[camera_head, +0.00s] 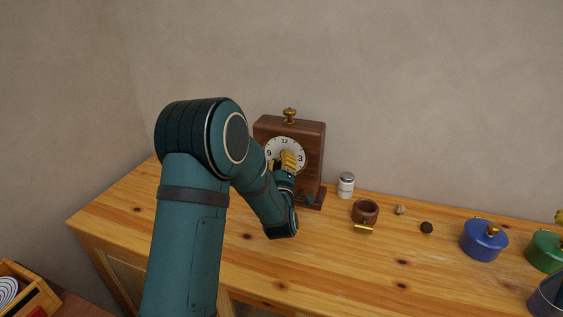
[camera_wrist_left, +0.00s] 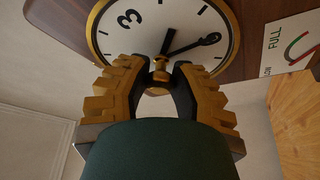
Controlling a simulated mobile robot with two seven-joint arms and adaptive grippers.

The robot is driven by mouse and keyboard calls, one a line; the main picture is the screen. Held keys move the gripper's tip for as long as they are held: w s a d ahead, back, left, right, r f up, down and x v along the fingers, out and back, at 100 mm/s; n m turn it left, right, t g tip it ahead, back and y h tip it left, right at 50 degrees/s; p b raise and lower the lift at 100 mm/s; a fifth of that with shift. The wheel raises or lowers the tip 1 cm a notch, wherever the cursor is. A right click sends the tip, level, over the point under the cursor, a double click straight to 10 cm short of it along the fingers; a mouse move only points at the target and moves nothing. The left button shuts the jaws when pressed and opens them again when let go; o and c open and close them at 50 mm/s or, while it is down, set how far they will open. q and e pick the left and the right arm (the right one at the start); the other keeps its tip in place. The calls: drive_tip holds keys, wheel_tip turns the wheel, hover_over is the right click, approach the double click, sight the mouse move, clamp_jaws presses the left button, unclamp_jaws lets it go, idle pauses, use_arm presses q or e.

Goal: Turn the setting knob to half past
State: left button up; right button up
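A wooden clock (camera_head: 312,140) with a white dial and brass finial stands on the wooden cabinet against the wall. Its dial (camera_wrist_left: 185,15) fills the top of the left wrist view, turned sideways, with the 3 at upper left. One black hand (camera_wrist_left: 190,46) reaches toward a numeral at the right, apparently the 6; a shorter one points up in the picture. The brass setting knob (camera_wrist_left: 160,74) is at the dial's centre. My left gripper (camera_head: 288,160) is at the dial, its fingertips (camera_wrist_left: 161,68) on both sides of the knob, seemingly closed on it. My right gripper is not in view.
A card marked FULL (camera_wrist_left: 292,42) is beside the dial. The cabinet's front (camera_head: 320,270) is clear.

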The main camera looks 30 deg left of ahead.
use_arm(q)
clamp_jaws()
drive_tip(key=shift+m+t, duration=0.3)
drive_tip(key=shift+m, duration=0.3)
drive_tip(key=o, duration=0.9)
unclamp_jaws()
drive_tip(key=shift+s, duration=0.1)
